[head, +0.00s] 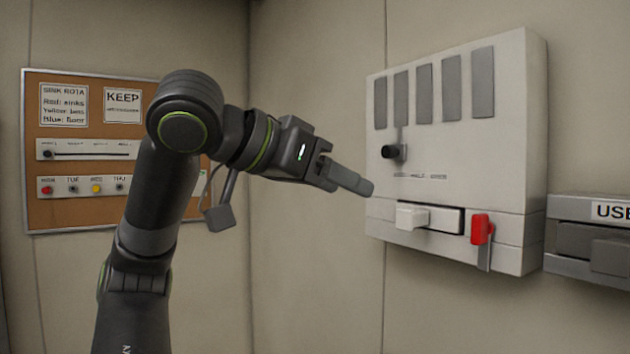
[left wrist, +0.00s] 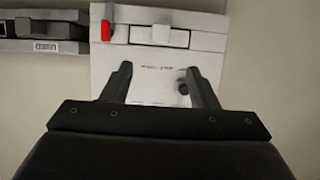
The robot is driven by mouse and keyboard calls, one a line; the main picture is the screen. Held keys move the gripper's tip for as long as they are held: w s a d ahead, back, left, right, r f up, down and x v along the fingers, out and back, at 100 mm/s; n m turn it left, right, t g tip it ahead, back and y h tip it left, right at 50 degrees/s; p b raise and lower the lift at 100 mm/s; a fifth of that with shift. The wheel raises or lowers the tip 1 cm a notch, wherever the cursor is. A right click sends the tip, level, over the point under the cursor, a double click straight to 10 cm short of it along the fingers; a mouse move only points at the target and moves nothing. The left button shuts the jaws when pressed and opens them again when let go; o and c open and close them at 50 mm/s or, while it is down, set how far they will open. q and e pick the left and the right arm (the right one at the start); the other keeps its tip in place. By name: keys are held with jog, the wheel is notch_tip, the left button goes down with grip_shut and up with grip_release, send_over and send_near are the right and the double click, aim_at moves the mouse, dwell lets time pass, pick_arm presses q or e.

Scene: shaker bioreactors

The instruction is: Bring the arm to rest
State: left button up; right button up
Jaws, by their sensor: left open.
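My left arm rises from the lower left of the head view and bends over toward the right. Its gripper (head: 350,178) is held in the air in front of a wall panel (head: 520,130). In the left wrist view the gripper (left wrist: 160,85) shows two fingers spread apart, with nothing between them but the panel behind (left wrist: 148,90). The gripper looks apart from the panel, though the exact gap is hard to judge. My right gripper is not in view.
The panel carries a black knob (head: 392,152), a white slider block (head: 411,217) and a red lever (head: 482,229). A grey wall unit (head: 590,245) is at the far right. A cork board (head: 60,215) hangs behind my arm. Open air lies below the gripper.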

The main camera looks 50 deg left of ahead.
pick_arm(q)
jog(key=v, duration=0.3)
jog(key=shift+s+r, duration=0.1)
jog(key=shift+s, duration=0.1)
jog(key=shift+w, duration=0.15)
